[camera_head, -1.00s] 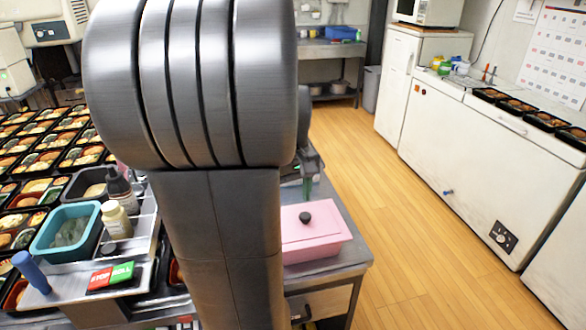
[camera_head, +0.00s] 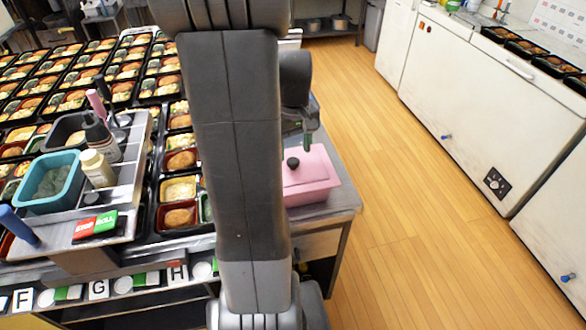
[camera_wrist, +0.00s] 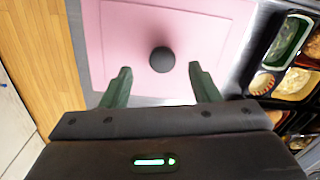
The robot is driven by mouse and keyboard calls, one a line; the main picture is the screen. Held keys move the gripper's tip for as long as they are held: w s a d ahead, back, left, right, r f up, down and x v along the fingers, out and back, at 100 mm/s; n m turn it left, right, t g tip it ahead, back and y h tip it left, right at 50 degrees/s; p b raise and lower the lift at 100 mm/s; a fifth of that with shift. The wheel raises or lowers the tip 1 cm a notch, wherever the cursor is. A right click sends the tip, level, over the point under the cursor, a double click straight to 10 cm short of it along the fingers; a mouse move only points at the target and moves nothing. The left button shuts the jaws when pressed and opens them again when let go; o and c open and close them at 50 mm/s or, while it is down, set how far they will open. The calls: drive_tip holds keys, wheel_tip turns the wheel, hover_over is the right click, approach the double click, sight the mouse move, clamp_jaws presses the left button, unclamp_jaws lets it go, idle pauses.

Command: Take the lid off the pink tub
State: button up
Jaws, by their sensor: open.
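The pink tub (camera_head: 318,197) stands at the right end of the metal table, with its pink lid (camera_head: 318,165) on. The lid has a round dark knob (camera_head: 293,163) on top. My gripper (camera_head: 308,146) is just above the lid, close to the knob; my own arm hides part of the tub's left side. In the wrist view the lid (camera_wrist: 120,60) fills the middle and the knob (camera_wrist: 162,60) lies ahead of and between the two green fingertips. My gripper (camera_wrist: 160,82) is open and empty, and I cannot tell its exact height over the knob.
Bento trays (camera_wrist: 300,85) with food lie close beside the tub, and many more cover the table to the left. A steel stand with a teal bin (camera_head: 50,182) and bottles is at the left. Wooden floor (camera_head: 400,220) lies clear to the right.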

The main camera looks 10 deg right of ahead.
sight(293, 160)
wheel_tip(293, 160, down, 4)
drive_tip(key=shift+a+f, duration=0.1)
drive_tip(key=c, duration=1.1)
